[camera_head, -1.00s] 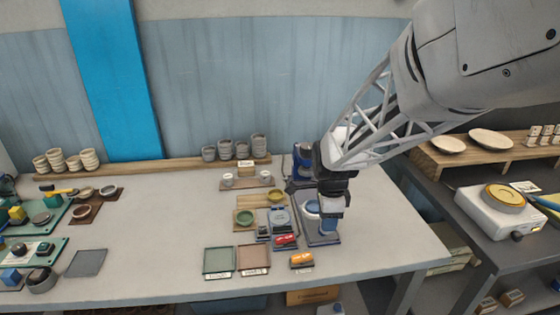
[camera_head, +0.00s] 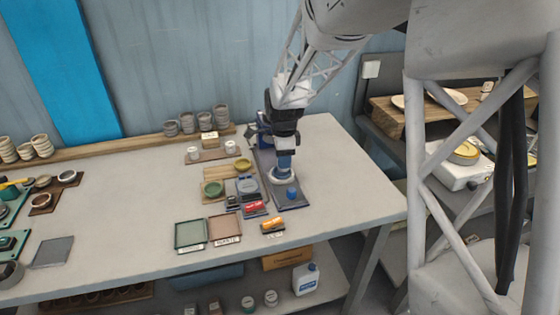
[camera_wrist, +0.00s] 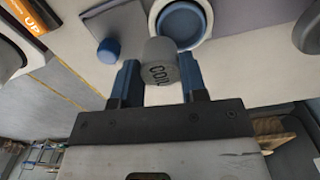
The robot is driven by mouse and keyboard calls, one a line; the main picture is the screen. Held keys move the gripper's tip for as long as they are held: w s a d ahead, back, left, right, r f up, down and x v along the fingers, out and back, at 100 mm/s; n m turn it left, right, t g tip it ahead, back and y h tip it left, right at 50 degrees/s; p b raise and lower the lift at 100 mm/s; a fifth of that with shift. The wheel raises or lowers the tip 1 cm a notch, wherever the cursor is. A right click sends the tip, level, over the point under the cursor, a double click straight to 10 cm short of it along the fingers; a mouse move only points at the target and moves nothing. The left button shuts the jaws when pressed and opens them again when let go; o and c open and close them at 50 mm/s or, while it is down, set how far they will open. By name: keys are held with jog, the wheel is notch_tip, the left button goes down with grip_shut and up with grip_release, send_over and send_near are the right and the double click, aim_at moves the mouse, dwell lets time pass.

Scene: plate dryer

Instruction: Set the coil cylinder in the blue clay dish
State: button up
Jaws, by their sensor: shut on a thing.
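My gripper (camera_wrist: 160,72) has blue fingers shut on the grey coil cylinder (camera_wrist: 160,62), which has "COIL" lettered on its side. In the wrist view, the blue clay dish (camera_wrist: 181,22) lies just beyond the cylinder, round with a pale rim around it. The cylinder overlaps the dish's near edge in that view; whether they touch I cannot tell. In the head view, my gripper (camera_head: 285,158) points down over the pale round holder (camera_head: 282,178) on the dark base plate. There the cylinder is hard to make out and the dish is mostly hidden by the gripper.
A blue knob (camera_head: 292,193) stands on the base plate in front of the holder. A blue upright device (camera_head: 263,130) stands behind. Small dishes, red and orange items, and green (camera_head: 190,234) and brown (camera_head: 225,228) trays lie to the left. The table's right side is clear.

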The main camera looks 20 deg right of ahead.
jog(key=shift+w+d+f, duration=0.1)
jog(key=shift+w, duration=1.3)
jog(key=shift+f, duration=1.75)
jog(key=shift+f, duration=0.25)
jog(key=o, duration=1)
jog(key=shift+c, duration=0.2)
notch_tip(320, 180, up, 12)
jog(key=shift+r, duration=0.25)
